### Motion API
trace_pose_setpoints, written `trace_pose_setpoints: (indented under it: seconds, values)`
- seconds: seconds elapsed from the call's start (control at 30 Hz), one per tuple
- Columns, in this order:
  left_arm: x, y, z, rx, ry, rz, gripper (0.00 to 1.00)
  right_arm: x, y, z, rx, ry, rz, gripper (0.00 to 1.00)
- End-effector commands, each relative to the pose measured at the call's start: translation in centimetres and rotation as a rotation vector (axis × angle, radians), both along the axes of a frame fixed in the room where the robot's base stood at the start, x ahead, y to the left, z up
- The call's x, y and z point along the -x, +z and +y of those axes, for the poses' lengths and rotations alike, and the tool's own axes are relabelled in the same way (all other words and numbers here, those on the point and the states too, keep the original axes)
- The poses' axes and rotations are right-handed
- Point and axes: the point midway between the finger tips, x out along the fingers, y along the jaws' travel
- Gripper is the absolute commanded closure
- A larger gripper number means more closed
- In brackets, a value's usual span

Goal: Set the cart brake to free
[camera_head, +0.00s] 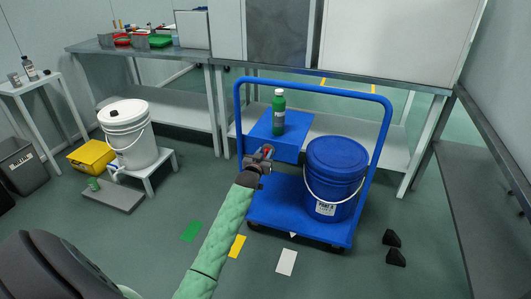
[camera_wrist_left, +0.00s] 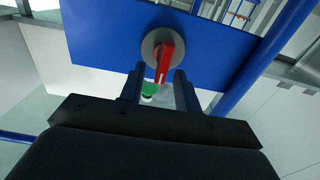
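The blue cart (camera_head: 297,226) stands right of centre in the head view. Its brake control is a red lever (camera_wrist_left: 166,61) on a round grey disc (camera_wrist_left: 152,44), mounted on a blue panel (camera_wrist_left: 100,35). My left gripper (camera_head: 264,157) is at that panel's left side in the head view, where a bit of red shows between the fingers. In the left wrist view, the gripper (camera_wrist_left: 160,75) has its fingers apart, one on each side of the lever's end. A gap shows left of the lever, so it does not look clamped. My right gripper is not in view.
A green bottle (camera_head: 279,112) stands on the cart's blue box. A blue lidded bucket (camera_head: 335,170) stands on the deck. Black wedges (camera_head: 393,247) lie on the floor at right. A white bucket (camera_head: 127,135) stands on a stool at left. The front floor is mostly clear.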

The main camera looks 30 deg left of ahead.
Motion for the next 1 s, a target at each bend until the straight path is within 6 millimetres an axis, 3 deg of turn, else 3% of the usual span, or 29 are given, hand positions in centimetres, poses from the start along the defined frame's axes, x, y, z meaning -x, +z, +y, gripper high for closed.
trace_pose_setpoints:
  seconds: [0.2,0.47,0.5,0.67,1.0]
  values:
    - [-1.29,0.01,0.35,0.000,0.000,0.000,0.67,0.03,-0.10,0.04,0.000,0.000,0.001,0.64]
    - [-1.39,0.02,0.37,0.000,0.000,0.000,0.67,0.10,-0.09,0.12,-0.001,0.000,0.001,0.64]
    - [-1.38,0.02,0.36,0.000,0.000,0.000,0.69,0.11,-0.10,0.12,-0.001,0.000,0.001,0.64]
    - [-1.38,0.02,0.36,0.000,0.000,0.000,1.00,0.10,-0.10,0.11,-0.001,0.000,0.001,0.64]
    - [-1.39,0.14,0.33,-0.023,0.000,0.006,1.00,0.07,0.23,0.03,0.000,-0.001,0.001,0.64]
